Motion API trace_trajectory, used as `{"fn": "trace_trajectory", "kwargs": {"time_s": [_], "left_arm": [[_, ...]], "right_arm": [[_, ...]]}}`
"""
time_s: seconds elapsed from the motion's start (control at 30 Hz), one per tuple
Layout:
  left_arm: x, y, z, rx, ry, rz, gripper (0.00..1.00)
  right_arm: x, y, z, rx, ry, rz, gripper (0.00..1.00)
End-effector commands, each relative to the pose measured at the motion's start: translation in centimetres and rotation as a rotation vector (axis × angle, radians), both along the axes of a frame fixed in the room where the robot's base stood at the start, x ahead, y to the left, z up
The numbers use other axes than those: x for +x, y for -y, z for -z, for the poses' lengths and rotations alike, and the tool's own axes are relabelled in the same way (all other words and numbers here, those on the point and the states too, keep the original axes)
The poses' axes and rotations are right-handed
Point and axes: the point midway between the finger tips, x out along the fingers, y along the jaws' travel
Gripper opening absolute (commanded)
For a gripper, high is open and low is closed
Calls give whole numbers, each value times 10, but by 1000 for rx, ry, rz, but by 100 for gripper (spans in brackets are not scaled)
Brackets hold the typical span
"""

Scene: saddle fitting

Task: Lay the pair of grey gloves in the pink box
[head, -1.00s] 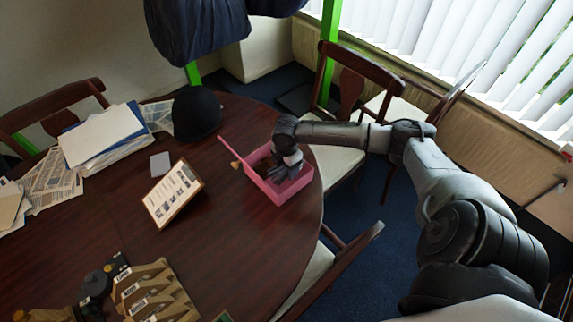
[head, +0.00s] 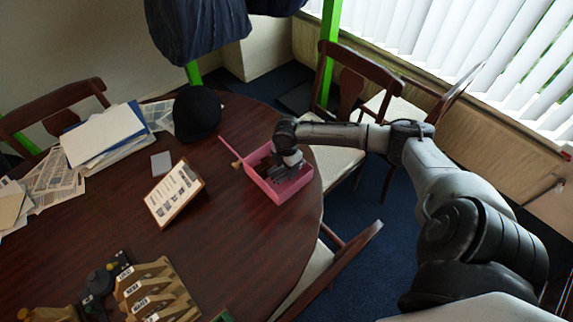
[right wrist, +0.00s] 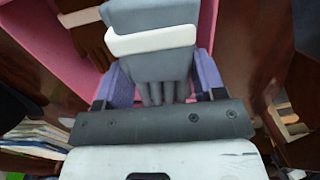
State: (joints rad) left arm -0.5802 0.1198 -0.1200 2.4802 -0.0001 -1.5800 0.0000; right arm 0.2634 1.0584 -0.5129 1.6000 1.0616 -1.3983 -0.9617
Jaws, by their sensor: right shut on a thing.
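The pink box (head: 264,187) stands near the right edge of the round table in the head view. My right gripper (head: 285,173) reaches down into it. In the right wrist view my right gripper (right wrist: 165,80) has its purple fingers on either side of the grey gloves (right wrist: 152,20), which have a white band, and is shut on them. The gloves are inside the box's outline; whether they touch its floor is hidden. The box's pink wall (right wrist: 38,42) shows beside them. My left gripper is not in view.
Brown gloves (right wrist: 88,38) with a white band lie in the box beside the grey ones. A wooden-tipped brush or stick (head: 237,164) is by the box's left corner. The table's front middle is clear.

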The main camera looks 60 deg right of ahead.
Motion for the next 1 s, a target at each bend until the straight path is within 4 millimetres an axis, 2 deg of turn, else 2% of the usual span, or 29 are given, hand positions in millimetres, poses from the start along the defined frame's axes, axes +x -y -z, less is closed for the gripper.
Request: {"fn": "trace_trajectory", "kwargs": {"time_s": [0.57, 1.0], "left_arm": [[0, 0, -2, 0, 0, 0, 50], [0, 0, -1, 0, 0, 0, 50]], "right_arm": [[0, 0, 11, 0, 0, 0, 40], [0, 0, 12, 0, 0, 0, 40]]}}
